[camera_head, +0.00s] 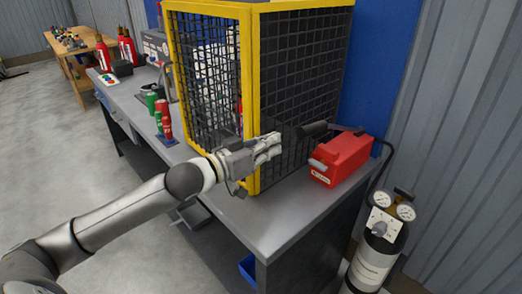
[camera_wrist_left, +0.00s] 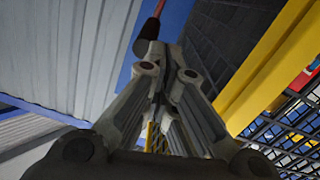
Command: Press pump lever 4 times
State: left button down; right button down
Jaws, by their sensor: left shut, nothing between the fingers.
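The pump is a red box (camera_head: 342,160) with a label, at the right end of the workbench in the head view. Its lever has a dark grip (camera_head: 313,130) that sticks out to the left above the box. In the left wrist view the dark grip (camera_wrist_left: 148,36) shows just beyond the fingertips, with a red rod behind it. My left gripper (camera_head: 278,145) is shut and empty, its tips just left of the grip; I cannot tell if they touch it. It also shows shut in the left wrist view (camera_wrist_left: 166,62). My right gripper is out of view.
A yellow-framed mesh cage (camera_head: 249,95) stands on the workbench (camera_head: 262,216), close behind my left gripper. A gas cylinder (camera_head: 376,252) with gauges stands right of the bench. Red and green canisters (camera_head: 163,118) stand further left. The bench front is clear.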

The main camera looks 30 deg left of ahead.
pick_arm(q)
jog(key=shift+r+b+v, duration=0.15)
jog(key=shift+v, duration=0.55)
jog(key=shift+r+b+v, duration=0.1)
jog(key=shift+b+v, duration=0.05)
jog(key=shift+v, duration=0.6)
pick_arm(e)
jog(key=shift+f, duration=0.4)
pick_arm(q)
jog(key=shift+d+r, duration=0.1)
